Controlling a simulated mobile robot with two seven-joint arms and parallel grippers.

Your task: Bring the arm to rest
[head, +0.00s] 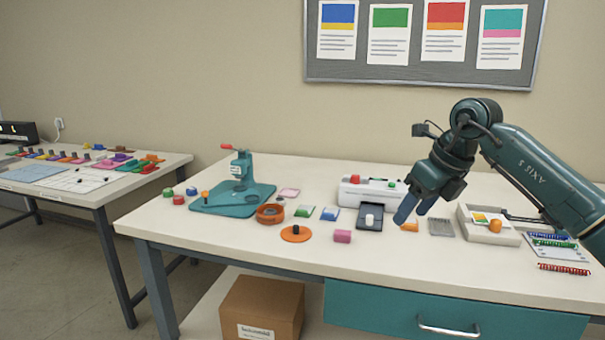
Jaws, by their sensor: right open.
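My right arm comes in from the right edge and bends down over the white table (190,225). Its gripper (411,212) has two blue fingers, pointed down and to the left. The fingers are open, with nothing seen between them. They hang just above the tabletop or close to it; the exact gap cannot be told. A small orange piece (409,227) lies beside the fingertips. My left gripper is not in view.
Near the gripper are a dark tray with a white knob (370,223), a white laminator-like machine (368,193), a grey ridged pad (440,228) and a white box (487,233). A teal press (236,195) stands left.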

